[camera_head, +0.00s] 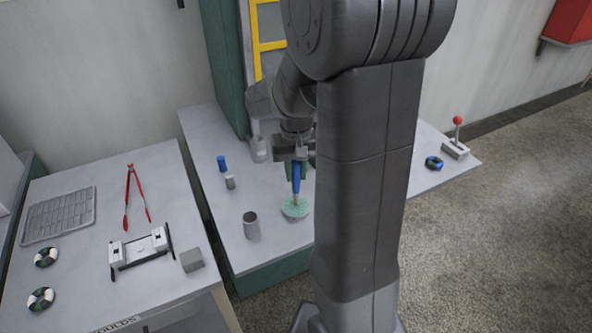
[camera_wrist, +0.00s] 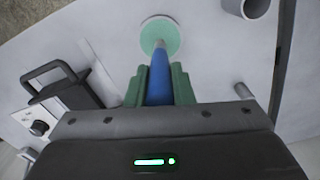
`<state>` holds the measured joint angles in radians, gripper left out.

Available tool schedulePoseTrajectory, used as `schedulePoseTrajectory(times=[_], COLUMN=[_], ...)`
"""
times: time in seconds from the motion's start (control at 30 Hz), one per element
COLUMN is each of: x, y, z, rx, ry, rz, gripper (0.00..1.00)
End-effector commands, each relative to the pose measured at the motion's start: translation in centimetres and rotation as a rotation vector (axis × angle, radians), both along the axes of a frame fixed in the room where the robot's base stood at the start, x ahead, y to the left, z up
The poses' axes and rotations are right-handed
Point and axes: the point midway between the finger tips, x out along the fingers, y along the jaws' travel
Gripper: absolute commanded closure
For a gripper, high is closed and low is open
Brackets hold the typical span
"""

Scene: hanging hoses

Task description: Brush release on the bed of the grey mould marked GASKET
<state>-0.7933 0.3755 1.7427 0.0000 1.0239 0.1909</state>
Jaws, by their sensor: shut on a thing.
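My gripper (camera_head: 297,162) is shut on the blue handle of a brush (camera_head: 296,184), which points down. In the wrist view my green fingers (camera_wrist: 158,88) flank the blue handle (camera_wrist: 158,70). The brush's lower end is at a round green-filled dish (camera_head: 294,211) on the middle bench; it also shows in the wrist view (camera_wrist: 172,30). I cannot tell whether the bristles touch the green surface. No GASKET mark is readable. A pale fixture with black side bars (camera_head: 140,250), possibly a mould, lies on the left table, beside a grey block (camera_head: 191,260).
A grey open cup (camera_head: 251,227) stands left of the dish, with small blue (camera_head: 221,163) and grey (camera_head: 230,182) cylinders behind. The left table holds red tongs (camera_head: 134,190), a slotted grey tray (camera_head: 58,215) and two rings (camera_head: 41,299). A red-knobbed lever (camera_head: 457,145) stands far right.

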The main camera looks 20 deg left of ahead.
Motion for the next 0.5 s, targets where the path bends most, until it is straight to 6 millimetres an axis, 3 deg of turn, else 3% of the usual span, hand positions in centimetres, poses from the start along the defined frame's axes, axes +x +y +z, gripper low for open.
schedulePoseTrajectory(times=[0.5], x=[0.00], y=[0.00], z=[-0.36], rx=[0.000], ry=[0.000], rz=[0.000], gripper=[1.00])
